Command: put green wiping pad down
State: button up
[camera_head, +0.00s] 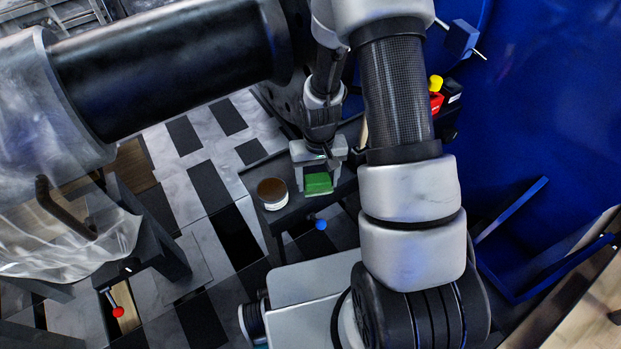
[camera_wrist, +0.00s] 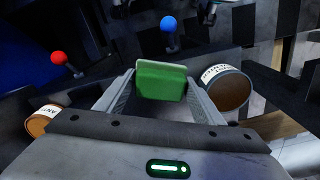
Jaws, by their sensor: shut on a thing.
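The green wiping pad (camera_head: 318,183) is between the fingers of my gripper (camera_head: 318,180), over the dark bench near its front edge. In the wrist view the pad (camera_wrist: 161,80) sits upright between the two grey fingertips (camera_wrist: 160,88), which are shut on it. I cannot tell whether the pad's lower edge touches the bench top. The pad's far side is hidden.
A round tin with a brown top (camera_head: 272,192) stands on the dark bench (camera_head: 297,211) just left of the pad. A blue-knobbed lever (camera_head: 320,224) is at the bench's front. Red and yellow items (camera_head: 436,95) are behind my arm, right. Bare bench is narrow here.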

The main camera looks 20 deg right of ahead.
aim_at(310, 179)
jog(key=w, duration=0.1)
jog(key=w+a, duration=0.1)
jog(key=w, duration=0.1)
jog(key=shift+w, duration=0.15)
jog(key=shift+f+b, duration=0.55)
jog(key=shift+f, duration=1.2)
jog(key=shift+f, duration=0.2)
jog(key=o, duration=0.7)
